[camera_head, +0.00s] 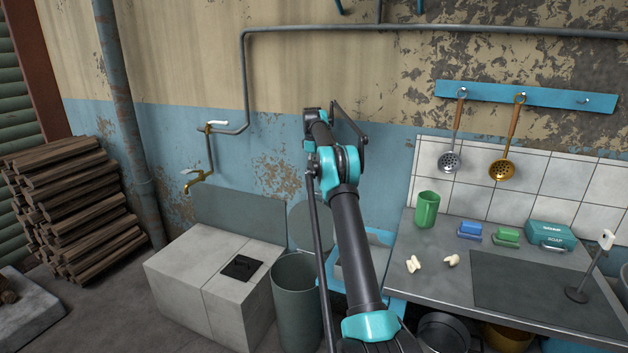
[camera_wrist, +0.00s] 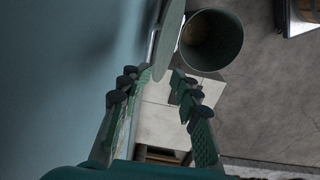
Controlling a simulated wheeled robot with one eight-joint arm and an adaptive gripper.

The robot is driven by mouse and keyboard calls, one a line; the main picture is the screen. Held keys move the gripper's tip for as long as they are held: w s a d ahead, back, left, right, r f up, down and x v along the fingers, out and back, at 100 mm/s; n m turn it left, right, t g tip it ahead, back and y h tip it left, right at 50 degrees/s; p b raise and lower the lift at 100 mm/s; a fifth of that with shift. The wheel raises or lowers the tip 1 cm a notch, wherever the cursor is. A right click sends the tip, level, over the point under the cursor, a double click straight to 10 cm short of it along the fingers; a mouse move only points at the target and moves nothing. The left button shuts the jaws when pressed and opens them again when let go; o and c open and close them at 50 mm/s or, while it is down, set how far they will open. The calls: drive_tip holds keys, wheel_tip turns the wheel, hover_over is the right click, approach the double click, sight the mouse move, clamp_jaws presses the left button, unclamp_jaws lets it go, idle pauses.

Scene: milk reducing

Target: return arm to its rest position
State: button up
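My arm reaches up and forward in the middle of the head view, its far end in front of the blue-painted wall. My gripper (camera_wrist: 160,82) shows in the wrist view, its two fingers apart and nothing held between them. In the head view the fingers cannot be made out.
The counter (camera_head: 440,285) at right bears a green cup (camera_head: 427,209), soap boxes and small pale pieces. Stacked wood (camera_head: 70,210) is at left. A pipe (camera_head: 245,85) runs along the wall.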

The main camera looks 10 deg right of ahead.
drive_tip(key=shift+s+r, duration=0.1)
drive_tip(key=shift+r, duration=0.1)
drive_tip(key=s+a+r+m+t, duration=0.1)
drive_tip(key=s+a+r+m, duration=0.15)
drive_tip(key=s, duration=0.95)
drive_tip(key=s+a+r+m+t, duration=0.1)
drive_tip(key=s+a+r+m, duration=0.2)
drive_tip(key=s, duration=0.9)
drive_tip(key=s+a+f+m, duration=0.1)
drive_tip(key=s+f, duration=0.4)
drive_tip(key=s, duration=0.7)
drive_tip(key=s+a+f+m+t, duration=0.1)
drive_tip(key=s+f, duration=0.4)
drive_tip(key=s, duration=0.8)
drive_tip(key=s+a+f+m, duration=0.2)
drive_tip(key=s+f, duration=0.3)
drive_tip(key=s, duration=0.7)
drive_tip(key=shift+s+a+m+t, duration=0.2)
drive_tip(key=shift+a+m+t, duration=0.2)
drive_tip(key=shift+m, duration=0.25)
